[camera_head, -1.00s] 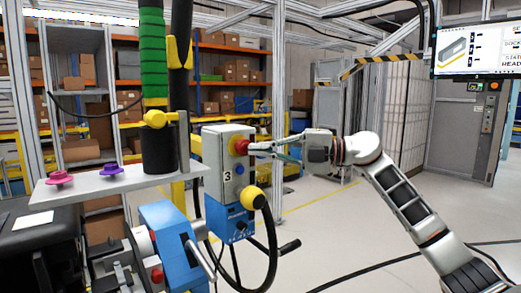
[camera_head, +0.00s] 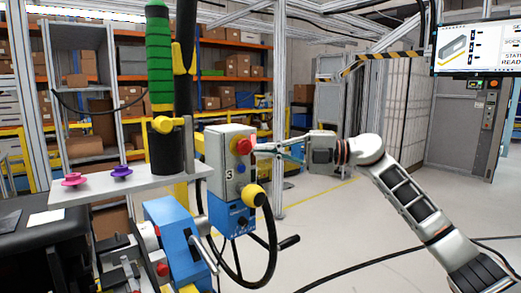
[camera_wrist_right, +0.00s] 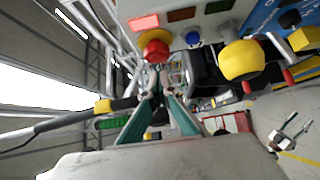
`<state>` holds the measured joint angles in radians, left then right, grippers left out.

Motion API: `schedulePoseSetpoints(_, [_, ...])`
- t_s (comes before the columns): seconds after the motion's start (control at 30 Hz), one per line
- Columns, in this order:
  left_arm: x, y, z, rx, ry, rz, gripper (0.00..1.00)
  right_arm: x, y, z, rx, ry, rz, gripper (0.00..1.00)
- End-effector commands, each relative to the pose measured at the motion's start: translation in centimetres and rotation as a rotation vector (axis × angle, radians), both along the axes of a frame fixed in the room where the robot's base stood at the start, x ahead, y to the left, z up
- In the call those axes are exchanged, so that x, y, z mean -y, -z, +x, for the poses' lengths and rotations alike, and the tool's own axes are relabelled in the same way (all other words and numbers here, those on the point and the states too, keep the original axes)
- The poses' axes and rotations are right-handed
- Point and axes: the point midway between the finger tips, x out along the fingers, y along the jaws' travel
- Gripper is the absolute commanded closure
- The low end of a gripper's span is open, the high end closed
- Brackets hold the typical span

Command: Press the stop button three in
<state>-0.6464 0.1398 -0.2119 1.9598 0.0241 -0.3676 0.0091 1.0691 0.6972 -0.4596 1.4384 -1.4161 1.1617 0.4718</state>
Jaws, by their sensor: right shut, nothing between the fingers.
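The grey control box (camera_head: 216,150) marked "3" stands left of centre in the head view. Its red stop button (camera_head: 243,146) sits on a yellow collar on the box's right-hand face. A blue button (camera_head: 241,169) is below it. My right gripper (camera_head: 257,149) comes from the right, shut and empty, its fingertips at or very close to the red button. In the right wrist view, the red button (camera_wrist_right: 156,50) is just beyond the closed fingertips (camera_wrist_right: 155,75); I cannot tell whether they touch. My left gripper is not in view.
A yellow knob (camera_head: 254,195) sticks out below the buttons, with a black cable looping down. A shelf (camera_head: 130,183) with pink and purple knobs is to the left.

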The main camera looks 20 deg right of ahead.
Motion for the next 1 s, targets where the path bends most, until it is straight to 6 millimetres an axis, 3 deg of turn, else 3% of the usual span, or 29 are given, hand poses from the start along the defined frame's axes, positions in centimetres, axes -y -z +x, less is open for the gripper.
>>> schedulePoseSetpoints(0.27, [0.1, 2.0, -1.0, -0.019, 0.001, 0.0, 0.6, 5.2, 0.4, -2.5, -0.003, -0.001, -0.002, 1.0])
schedulePoseSetpoints(0.5, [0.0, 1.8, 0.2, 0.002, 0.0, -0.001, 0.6, 8.4, 0.2, -4.0, -0.004, -0.005, -0.001, 1.0])
schedulePoseSetpoints(1.0, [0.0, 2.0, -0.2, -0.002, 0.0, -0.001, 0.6, 9.2, 0.1, -4.4, -0.003, -0.007, 0.0, 1.0])
